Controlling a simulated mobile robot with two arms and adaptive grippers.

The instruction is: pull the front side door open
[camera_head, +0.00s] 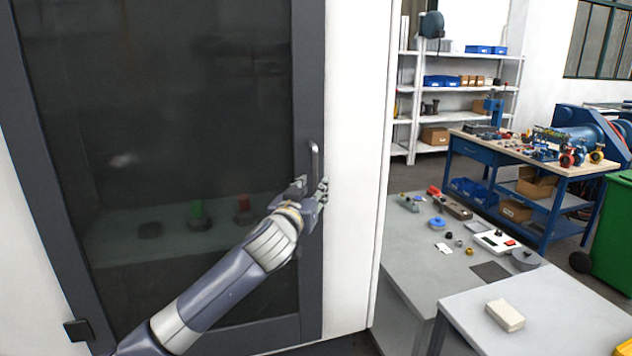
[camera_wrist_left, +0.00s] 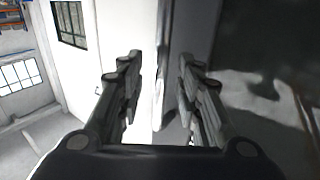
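The front side door (camera_head: 170,110) is a tall dark glass panel in a dark grey frame on a white cabinet. It looks shut. Its upright metal handle (camera_head: 315,158) is on the frame's right side. My left gripper (camera_head: 312,186) is at the handle's lower part. In the left wrist view, the left gripper's fingers (camera_wrist_left: 160,75) are spread. The handle (camera_wrist_left: 161,65) runs between them, with a visible gap on each side. The left gripper seems not to be clamped on it. The handle's lower end is hidden behind the fingers in the head view. My right gripper is not in view.
Right of the cabinet stand a grey table (camera_head: 410,255) with small parts and a white table (camera_head: 560,300) with a pale block (camera_head: 505,315). A blue workbench (camera_head: 470,150), shelves (camera_head: 430,60) and a green bin (camera_head: 612,235) are farther back.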

